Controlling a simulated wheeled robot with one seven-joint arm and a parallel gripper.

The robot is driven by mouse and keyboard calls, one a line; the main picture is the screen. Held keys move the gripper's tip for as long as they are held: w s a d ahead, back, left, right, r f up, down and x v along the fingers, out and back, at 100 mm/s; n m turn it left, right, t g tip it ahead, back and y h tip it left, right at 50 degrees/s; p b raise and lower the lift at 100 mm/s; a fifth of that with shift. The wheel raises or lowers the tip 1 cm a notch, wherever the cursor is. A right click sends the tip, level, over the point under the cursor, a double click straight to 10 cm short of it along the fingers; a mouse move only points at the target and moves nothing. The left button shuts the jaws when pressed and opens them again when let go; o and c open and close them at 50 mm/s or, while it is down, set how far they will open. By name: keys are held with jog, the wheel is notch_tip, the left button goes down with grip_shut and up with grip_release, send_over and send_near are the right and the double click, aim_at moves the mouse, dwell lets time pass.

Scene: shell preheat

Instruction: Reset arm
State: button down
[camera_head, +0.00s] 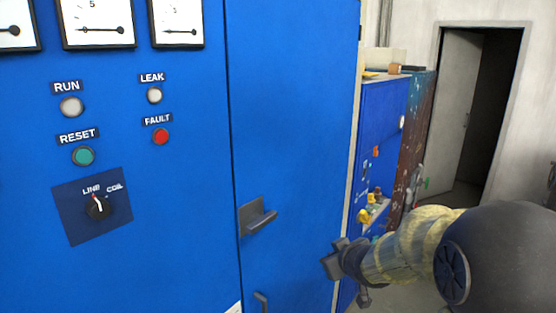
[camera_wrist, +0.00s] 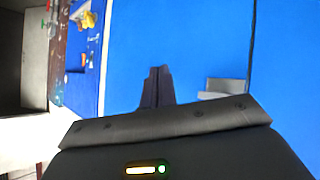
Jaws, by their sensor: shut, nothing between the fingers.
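My gripper (camera_head: 333,262) is in front of the blue cabinet door (camera_head: 288,110), at the lower right of the door in the head view. In the wrist view its fingers (camera_wrist: 157,88) are together and hold nothing. My arm, in a yellowish sleeve, reaches in from the lower right. The grey door handle (camera_head: 258,217) is to the left of the gripper and apart from it. It also shows in the wrist view (camera_wrist: 222,88), right of the fingers.
The cabinet panel has a green RESET button (camera_head: 83,156), a red FAULT button (camera_head: 161,136), a LINE/COIL knob (camera_head: 98,207) and gauges (camera_head: 97,22). A second blue cabinet (camera_head: 385,115) with small items stands behind. An open doorway (camera_head: 488,110) is at the far right.

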jog(key=s+f+m+g, duration=0.2)
jog(key=s+f, duration=0.2)
jog(key=s, duration=0.3)
jog(key=s+f+m+g+h+b, duration=0.1)
jog(key=s+f+m+g, duration=0.1)
jog(key=s, duration=0.5)
jog(key=s+f+m+g+h+b, duration=0.1)
jog(key=s+f+g, duration=0.3)
jog(key=s+f, duration=0.3)
jog(key=shift+s+d+m, duration=0.35)
jog(key=shift+s+m, duration=0.05)
jog(key=shift+s, duration=0.1)
